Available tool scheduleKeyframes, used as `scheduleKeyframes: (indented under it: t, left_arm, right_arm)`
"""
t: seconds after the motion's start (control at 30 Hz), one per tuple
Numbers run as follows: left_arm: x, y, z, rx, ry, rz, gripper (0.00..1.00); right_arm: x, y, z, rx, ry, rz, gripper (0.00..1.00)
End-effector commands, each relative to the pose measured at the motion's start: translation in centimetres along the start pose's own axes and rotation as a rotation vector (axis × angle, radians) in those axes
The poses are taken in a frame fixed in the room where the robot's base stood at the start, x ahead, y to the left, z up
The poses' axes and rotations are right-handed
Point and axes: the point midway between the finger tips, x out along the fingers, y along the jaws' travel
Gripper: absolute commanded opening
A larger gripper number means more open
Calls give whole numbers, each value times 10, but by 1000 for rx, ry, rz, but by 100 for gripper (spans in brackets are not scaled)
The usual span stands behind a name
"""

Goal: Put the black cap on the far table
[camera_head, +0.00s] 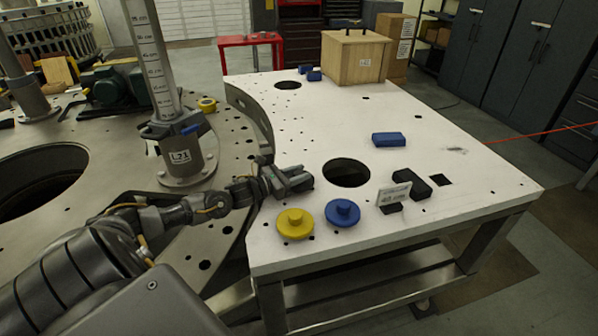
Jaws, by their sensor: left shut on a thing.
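My left gripper (290,180) is over the left front part of the white table (470,180), just left of the large round hole. It is shut on a dark thing that looks like the black cap (306,182); the fingers hide most of it, and I cannot tell whether it touches the tabletop. A yellow cap (295,223) and a blue cap (342,212) with raised knobs sit near the table's front edge. My right gripper is not in view.
The round hole (346,173) lies right of the gripper. A blue block (389,139) and wooden box (356,58) are farther back. A metal post (176,125) rises at left.

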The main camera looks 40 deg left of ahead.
Motion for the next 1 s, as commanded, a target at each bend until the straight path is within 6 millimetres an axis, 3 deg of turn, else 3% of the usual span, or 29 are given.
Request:
scheduleKeyframes:
  t: [0.17, 0.2, 0.33, 0.67, 0.83, 1.0]
  left_arm:
    - [0, 0, -2, 1, -1, 0, 4]
    - [0, 0, -1, 0, 0, 0, 35]
    - [0, 0, -1, 0, 0, 0, 52]
    - [0, 0, 2, 0, 0, 0, 53]
    - [-17, 0, -4, 3, 3, 1, 53]
    - [-48, 0, -6, 2, 6, -2, 53]
  right_arm:
    - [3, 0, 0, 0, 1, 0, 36]
    - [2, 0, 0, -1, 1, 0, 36]
    - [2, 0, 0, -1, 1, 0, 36]
    - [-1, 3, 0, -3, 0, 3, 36]
    - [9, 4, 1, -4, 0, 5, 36]
    - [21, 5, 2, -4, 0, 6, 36]
